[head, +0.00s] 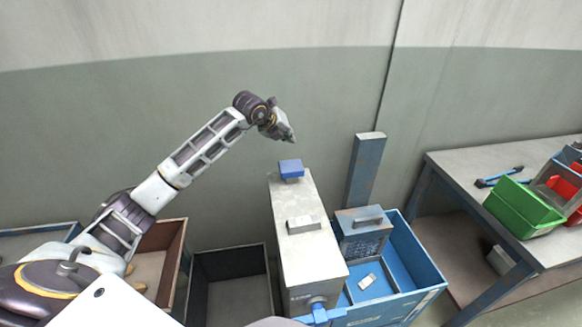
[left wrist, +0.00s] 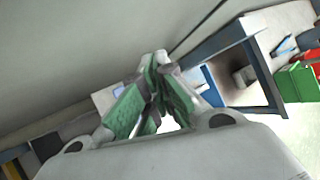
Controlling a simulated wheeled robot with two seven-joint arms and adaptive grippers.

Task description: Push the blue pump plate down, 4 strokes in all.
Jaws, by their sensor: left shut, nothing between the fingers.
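The blue pump plate (head: 291,169) sits at the far end of the top of a long grey-white machine (head: 305,251). It stands a little above the machine's top face. My left gripper (head: 291,138) is shut and empty, just above and behind the plate in the picture, with a visible gap between them. In the left wrist view its green-padded fingers (left wrist: 153,112) meet at the tips and hide much of what lies beyond. I cannot make out the plate for sure in that view. My right gripper is not in view.
A light block (head: 304,224) sits on the machine's top. A blue tray (head: 418,273) with a lidded box (head: 363,233) stands right of it, and a blue post (head: 363,172) rises behind. Open bins stand left. A workbench (head: 466,166) with a green bin (head: 520,209) is at right.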

